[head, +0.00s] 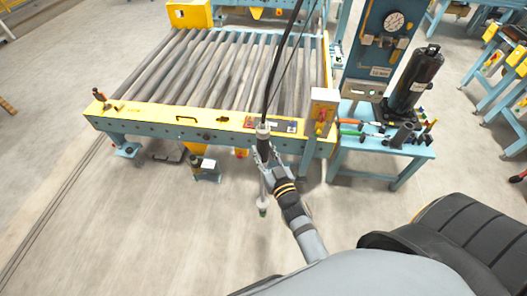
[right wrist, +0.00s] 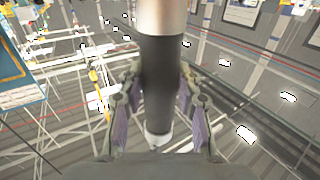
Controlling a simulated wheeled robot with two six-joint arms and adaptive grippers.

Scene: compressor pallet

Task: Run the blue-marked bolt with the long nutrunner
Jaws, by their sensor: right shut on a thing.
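The long nutrunner (head: 263,188) hangs upright from a dark cable in the head view, in front of the roller conveyor. Its thin lower shaft ends in a dark tip with a green band, above bare floor. My right gripper (head: 265,160) is shut on the nutrunner's upper body. In the right wrist view the nutrunner's black grip (right wrist: 162,85) stands between the two fingers, with a pale section above. No blue-marked bolt can be made out in either view. My left gripper is not in view.
The yellow-edged roller conveyor (head: 180,117) is empty and lies behind the nutrunner. A blue bench (head: 385,150) at right carries a black cylinder (head: 415,85) and several small tools. A control box (head: 322,112) stands at the conveyor's right corner. The floor at front left is clear.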

